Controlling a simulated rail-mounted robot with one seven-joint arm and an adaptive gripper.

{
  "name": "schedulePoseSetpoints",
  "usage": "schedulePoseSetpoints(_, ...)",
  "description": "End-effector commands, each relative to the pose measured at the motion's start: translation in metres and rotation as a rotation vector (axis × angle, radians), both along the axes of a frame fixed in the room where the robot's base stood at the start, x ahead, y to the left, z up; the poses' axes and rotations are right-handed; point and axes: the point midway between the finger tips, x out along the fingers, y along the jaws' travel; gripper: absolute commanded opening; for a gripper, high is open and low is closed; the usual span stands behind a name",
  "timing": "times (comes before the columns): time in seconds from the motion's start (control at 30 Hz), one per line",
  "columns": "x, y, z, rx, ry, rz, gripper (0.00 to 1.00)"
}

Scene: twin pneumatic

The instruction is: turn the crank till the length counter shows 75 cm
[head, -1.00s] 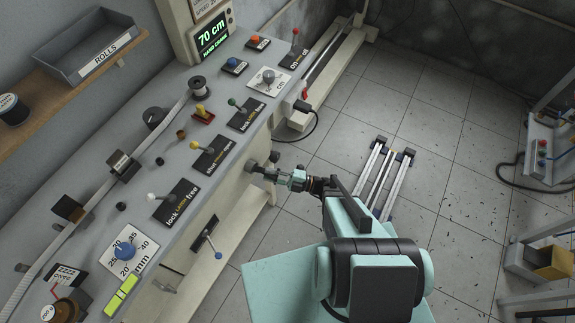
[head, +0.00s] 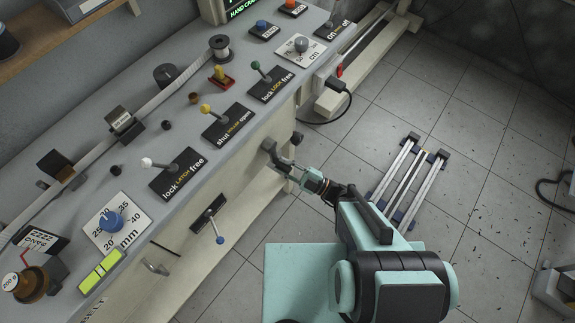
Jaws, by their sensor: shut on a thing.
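The crank (head: 269,146) is on the front side of the cream machine, below the bench edge. My gripper (head: 280,157) is at it, shut on the crank's handle, which is mostly hidden by the fingers. My arm reaches in from the lower right. The length counter (head: 244,9) is cut off by the top edge of the head view. Only a green line reading HAND CRANK shows on it, and its number is out of view.
A small lever with a blue knob (head: 220,240) hangs on the front panel left of my gripper. A dark knob (head: 297,137) is close beside the gripper. Several labelled levers and dials stand on the bench top (head: 225,160). A rail frame (head: 408,180) lies on the floor to the right.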

Motion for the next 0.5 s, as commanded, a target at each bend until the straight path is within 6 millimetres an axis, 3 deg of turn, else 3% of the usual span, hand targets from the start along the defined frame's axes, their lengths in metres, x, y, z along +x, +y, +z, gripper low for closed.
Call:
schedulePoseSetpoints(0.3,0.0,0.0008,0.0015,0.002,-0.004,0.002,0.0)
schedulePoseSetpoints(0.33,0.0001,0.0008,0.0016,0.002,-0.004,0.002,0.35)
schedulePoseSetpoints(0.37,0.0001,0.0008,0.0016,0.002,-0.004,0.002,0.46)
schedulePoseSetpoints(0.5,0.0001,0.0006,0.0012,0.001,-0.003,0.001,0.49)
